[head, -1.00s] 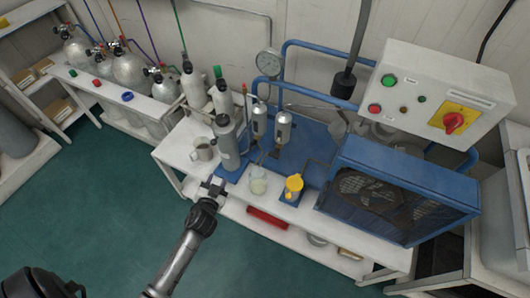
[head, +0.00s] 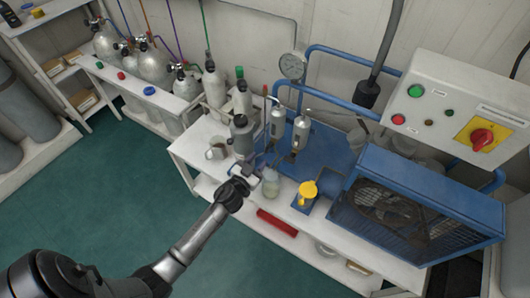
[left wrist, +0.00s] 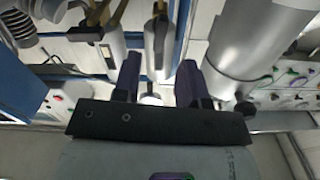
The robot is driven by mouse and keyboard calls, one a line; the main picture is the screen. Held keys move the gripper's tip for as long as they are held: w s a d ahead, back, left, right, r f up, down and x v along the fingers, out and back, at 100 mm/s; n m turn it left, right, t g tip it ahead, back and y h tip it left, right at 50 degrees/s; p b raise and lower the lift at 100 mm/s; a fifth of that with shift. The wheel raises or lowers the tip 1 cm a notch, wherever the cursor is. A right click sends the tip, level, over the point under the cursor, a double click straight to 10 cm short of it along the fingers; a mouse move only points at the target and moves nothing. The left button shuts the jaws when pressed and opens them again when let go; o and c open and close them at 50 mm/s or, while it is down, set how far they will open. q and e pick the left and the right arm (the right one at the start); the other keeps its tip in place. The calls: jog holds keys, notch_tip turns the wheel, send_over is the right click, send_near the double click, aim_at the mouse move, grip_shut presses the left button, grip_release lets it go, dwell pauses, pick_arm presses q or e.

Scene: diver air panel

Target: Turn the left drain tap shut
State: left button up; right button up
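Two small grey separator canisters stand upright side by side at the bench's blue back, the left canister (head: 277,122) and the right canister (head: 301,132). The left drain tap (head: 270,147) is a small brownish fitting under the left canister, hard to make out in the head view. In the left wrist view, which looks upside down, brass fittings show at the canister ends, and the left tap (left wrist: 159,14) appears near the top edge. My left gripper (head: 247,172) is in front of the bench, short of the taps. Its two dark fingers (left wrist: 160,78) are apart and empty. My right gripper is out of view.
A grey cylinder (head: 241,138) stands close left of the taps.

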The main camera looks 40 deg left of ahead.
aim_at(266, 150)
pick_arm(q)
jog(key=shift+w+a+b, duration=0.2)
jog(key=shift+w, duration=1.05)
jog(key=shift+w+a+b, duration=0.15)
jog(key=shift+w+b, duration=0.05)
jog(key=shift+w, duration=1.05)
grip_shut()
